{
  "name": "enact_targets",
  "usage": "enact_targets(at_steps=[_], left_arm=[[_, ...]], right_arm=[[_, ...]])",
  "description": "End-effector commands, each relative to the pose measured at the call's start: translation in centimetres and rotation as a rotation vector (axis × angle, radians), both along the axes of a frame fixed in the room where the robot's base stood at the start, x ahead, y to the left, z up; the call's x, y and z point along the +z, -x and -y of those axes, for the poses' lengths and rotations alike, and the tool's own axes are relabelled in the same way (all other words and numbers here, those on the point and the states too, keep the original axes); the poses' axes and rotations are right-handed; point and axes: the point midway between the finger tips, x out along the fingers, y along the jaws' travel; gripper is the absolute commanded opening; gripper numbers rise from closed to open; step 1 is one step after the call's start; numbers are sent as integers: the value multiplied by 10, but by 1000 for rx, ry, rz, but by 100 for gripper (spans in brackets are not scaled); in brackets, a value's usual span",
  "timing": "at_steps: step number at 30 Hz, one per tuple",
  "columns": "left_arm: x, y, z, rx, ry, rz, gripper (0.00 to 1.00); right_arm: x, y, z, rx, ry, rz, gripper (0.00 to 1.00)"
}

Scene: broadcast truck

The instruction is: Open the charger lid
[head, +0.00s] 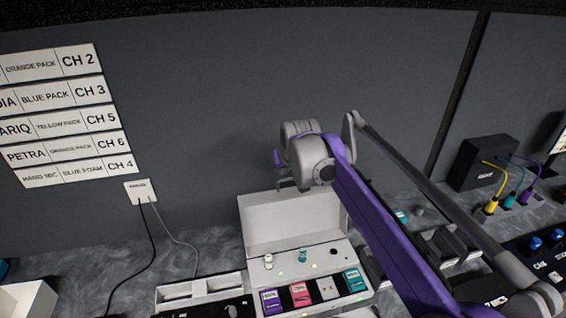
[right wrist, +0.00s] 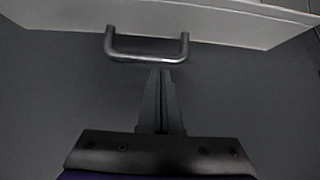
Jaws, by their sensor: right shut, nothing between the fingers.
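The charger (head: 300,270) is a white case on the counter. Its white lid (head: 285,215) stands raised, roughly upright, at the back of the case. In the right wrist view the lid (right wrist: 230,22) crosses the top, with a grey metal bar handle (right wrist: 147,54) on it. My right gripper (right wrist: 161,74) is shut and empty. Its fingertips point at the handle, just below it in that view and not around it. In the head view my right wrist is above the lid's top edge, and the fingertips are hard to make out. My left gripper is not in view.
Coloured packs (head: 272,302) sit in the charger's front. A white tray (head: 200,288) is left of it and a white box (head: 28,300) at far left. A black box with coloured cables (head: 482,163) stands at right. A grey wall rises behind.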

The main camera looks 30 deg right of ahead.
Motion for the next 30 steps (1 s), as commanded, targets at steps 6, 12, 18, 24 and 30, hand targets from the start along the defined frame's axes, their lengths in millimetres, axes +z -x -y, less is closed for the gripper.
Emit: enact_targets(at_steps=[6, 12, 18, 24, 30], left_arm=[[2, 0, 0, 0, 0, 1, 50], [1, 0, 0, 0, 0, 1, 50], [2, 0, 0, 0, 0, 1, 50], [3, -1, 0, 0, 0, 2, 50], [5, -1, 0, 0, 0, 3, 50]], right_arm=[[1, 14, -3, 0, 0, 0, 0], [1, 15, -4, 0, 0, 0, 0], [2, 16, -4, 0, 2, 7, 0], [9, 35, -8, 0, 21, 87, 0], [14, 55, -13, 0, 43, 179, 0]])
